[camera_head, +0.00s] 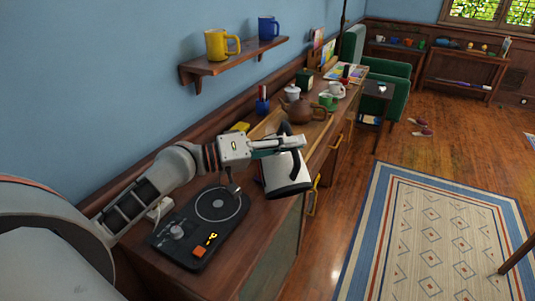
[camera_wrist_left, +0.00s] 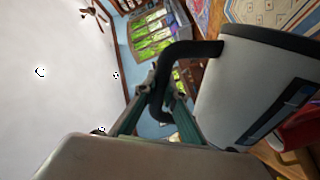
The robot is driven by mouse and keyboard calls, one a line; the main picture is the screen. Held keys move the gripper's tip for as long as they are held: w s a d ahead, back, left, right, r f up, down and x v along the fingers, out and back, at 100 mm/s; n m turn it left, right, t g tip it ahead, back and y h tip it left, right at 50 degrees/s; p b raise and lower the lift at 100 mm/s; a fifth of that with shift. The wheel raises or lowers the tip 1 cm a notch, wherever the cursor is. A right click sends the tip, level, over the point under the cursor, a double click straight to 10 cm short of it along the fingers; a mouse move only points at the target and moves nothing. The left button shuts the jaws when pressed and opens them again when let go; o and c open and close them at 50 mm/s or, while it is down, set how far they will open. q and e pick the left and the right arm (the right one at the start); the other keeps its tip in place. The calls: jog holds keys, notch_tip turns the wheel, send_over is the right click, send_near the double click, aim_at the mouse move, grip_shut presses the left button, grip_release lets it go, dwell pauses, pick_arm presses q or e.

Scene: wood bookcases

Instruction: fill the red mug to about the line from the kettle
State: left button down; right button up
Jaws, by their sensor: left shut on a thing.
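The kettle (camera_head: 282,172) has a pale grey body with a black handle and a black band at its base. My left gripper (camera_head: 290,143) is shut on its handle and holds the kettle beside the hotplate (camera_head: 217,204), above the cabinet's front part. In the left wrist view the fingertips (camera_wrist_left: 163,103) close around the black handle, and the kettle body (camera_wrist_left: 243,88) fills the right side. A red thing (camera_wrist_left: 303,132) shows partly behind the kettle there; it may be the red mug. I cannot make out the red mug or its line in the head view. My right gripper is not in view.
A brown teapot (camera_head: 303,110), white cups and a green cup (camera_head: 328,101) stand farther along the cabinet top. A wall shelf (camera_head: 235,60) holds a yellow mug (camera_head: 221,44) and a blue mug (camera_head: 268,28). A patterned rug (camera_head: 430,230) lies on the open floor at right.

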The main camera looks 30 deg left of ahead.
aim_at(284, 127)
pick_arm(q)
jog(key=shift+w+a+r, duration=0.15)
jog(key=shift+a+r, duration=0.1)
jog(key=shift+r, duration=0.1)
dwell(0.7)
jog(key=shift+r+n+p, duration=0.1)
jog(key=shift+n+p, duration=0.2)
dwell(0.4)
jog(key=shift+w+a+r, duration=0.25)
dwell(0.9)
jog(key=shift+w+a+r+n+p, duration=0.6)
jog(key=shift+r+n+p, duration=0.2)
jog(key=shift+p, duration=0.2)
dwell(2.5)
